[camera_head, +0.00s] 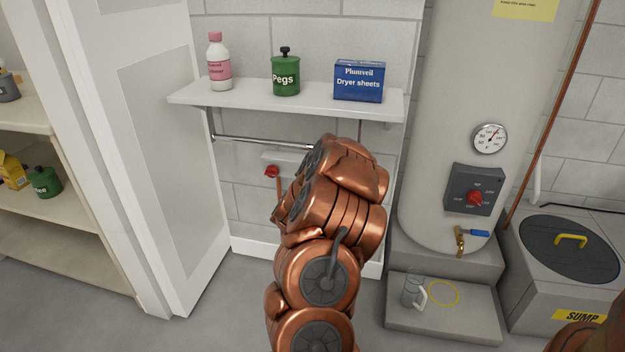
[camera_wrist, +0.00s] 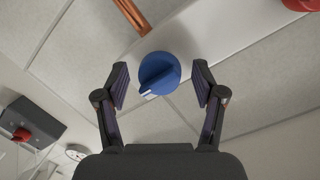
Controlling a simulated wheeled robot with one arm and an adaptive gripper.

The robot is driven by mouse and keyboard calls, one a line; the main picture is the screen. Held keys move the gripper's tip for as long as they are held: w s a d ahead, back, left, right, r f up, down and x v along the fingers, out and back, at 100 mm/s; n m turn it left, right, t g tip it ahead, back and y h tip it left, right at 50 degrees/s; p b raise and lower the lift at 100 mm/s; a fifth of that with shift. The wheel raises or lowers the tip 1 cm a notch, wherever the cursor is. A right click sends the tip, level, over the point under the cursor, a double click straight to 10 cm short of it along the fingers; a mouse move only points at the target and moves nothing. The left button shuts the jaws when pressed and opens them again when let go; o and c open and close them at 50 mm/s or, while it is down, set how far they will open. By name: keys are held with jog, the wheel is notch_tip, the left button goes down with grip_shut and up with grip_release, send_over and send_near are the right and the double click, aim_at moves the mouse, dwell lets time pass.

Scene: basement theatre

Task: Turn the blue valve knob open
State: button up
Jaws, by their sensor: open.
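The blue valve knob (camera_wrist: 160,70) shows in the wrist view as a round disc with a raised grip bar and a white mark at its lower left edge. It sits on a pale panel (camera_wrist: 205,25) on the block wall. My gripper (camera_wrist: 162,84) is open, with one finger on each side of the knob. Gaps show between the fingers and the knob; whether they overlap it in depth I cannot tell. In the head view my arm hides the knob and my gripper.
A red knob (camera_head: 271,172) is on the same panel, left of my arm. A shelf (camera_head: 290,100) with a bottle, green jar and blue box hangs above. A tank (camera_head: 450,120) with a red dial (camera_head: 474,198) stands right. A white door (camera_head: 160,130) is left.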

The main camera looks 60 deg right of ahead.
jog(key=shift+a, duration=0.15)
jog(key=v, duration=0.7)
jog(key=shift+r, duration=0.1)
dwell(0.6)
